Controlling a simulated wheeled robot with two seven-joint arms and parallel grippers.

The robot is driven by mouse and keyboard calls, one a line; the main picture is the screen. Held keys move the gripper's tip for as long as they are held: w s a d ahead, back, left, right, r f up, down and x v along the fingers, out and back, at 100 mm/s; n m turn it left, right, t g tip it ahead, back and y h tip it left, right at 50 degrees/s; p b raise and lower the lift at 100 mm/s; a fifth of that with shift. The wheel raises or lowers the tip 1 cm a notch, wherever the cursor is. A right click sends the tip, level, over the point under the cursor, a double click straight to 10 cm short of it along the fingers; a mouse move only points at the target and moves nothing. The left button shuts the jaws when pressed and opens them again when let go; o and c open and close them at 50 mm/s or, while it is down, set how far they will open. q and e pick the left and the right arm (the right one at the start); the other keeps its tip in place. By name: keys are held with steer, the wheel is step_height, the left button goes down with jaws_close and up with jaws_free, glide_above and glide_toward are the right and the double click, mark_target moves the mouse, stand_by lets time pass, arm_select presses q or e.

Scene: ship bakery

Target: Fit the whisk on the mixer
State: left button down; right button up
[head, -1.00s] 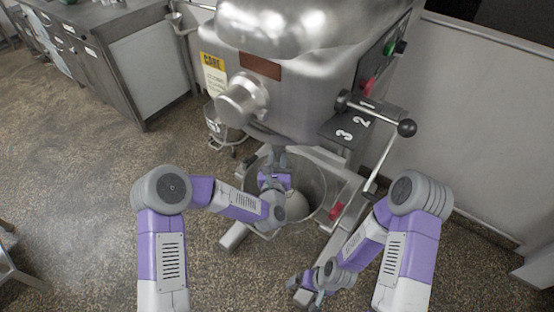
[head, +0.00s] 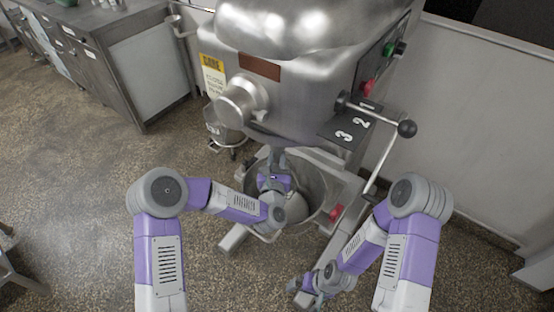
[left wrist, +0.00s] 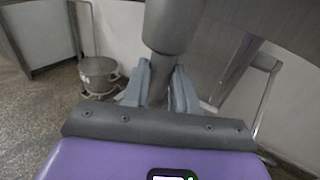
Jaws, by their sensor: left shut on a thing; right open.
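The mixer (head: 300,95) is a large steel machine in the middle of the head view, with its bowl (head: 318,192) below the head. My left gripper (head: 278,160) is over the bowl, under the mixer head. In the left wrist view its fingers (left wrist: 158,88) are shut on a grey shaft, which I take to be the whisk's (left wrist: 160,75). A wider grey cylinder (left wrist: 172,25) sits directly above it; I cannot tell whether they are joined. The whisk's wires are hidden. My right gripper (head: 306,296) is open and empty, low beside the mixer's base.
A lever with a black knob (head: 407,128) sticks out at the mixer's right. A steel counter (head: 125,60) is at the back left. Open floor lies left.

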mark_target(277, 150)
arm_select(q)
steer(key=shift+r, duration=1.6)
stand_by(1.3)
steer(key=shift+r+p, duration=0.65)
steer(key=shift+r, duration=0.15)
stand_by(0.8)
steer(key=c, duration=0.8)
jaws_free()
steer(key=shift+f, duration=0.15)
steer(key=shift+s, duration=0.1)
